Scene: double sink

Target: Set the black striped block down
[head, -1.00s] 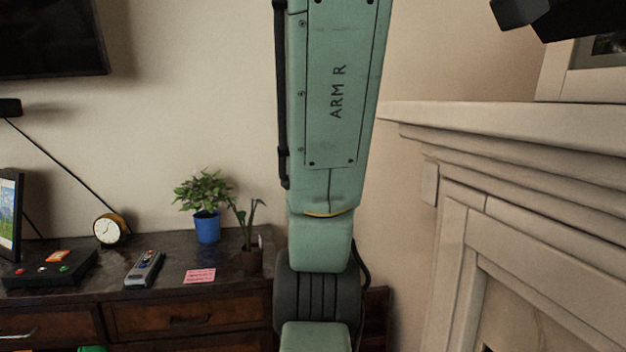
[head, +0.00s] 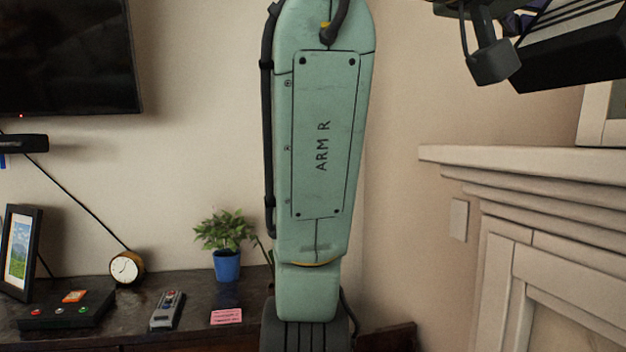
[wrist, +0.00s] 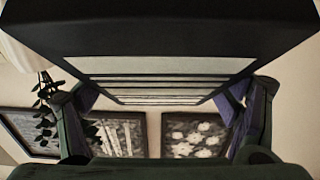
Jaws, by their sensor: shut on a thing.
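The black striped block (wrist: 160,40) fills the upper part of the wrist view, dark with pale stripes along one face. My gripper (wrist: 165,100) is shut on it, with one finger at each side of the block. In the head view the block (head: 585,50) shows at the top right, raised in front of the wall above the mantel, cut off by the picture's edge. Part of my gripper (head: 490,50) shows at the block's left side; the rest is out of view.
A pale mantel (head: 530,165) stands at the right, with a light frame (head: 604,115) on it. A dark cabinet top (head: 195,300) at the left holds a potted plant (head: 226,250), a clock (head: 126,267), a remote (head: 167,309) and a picture frame (head: 18,252). Framed pictures (wrist: 195,135) hang behind the block.

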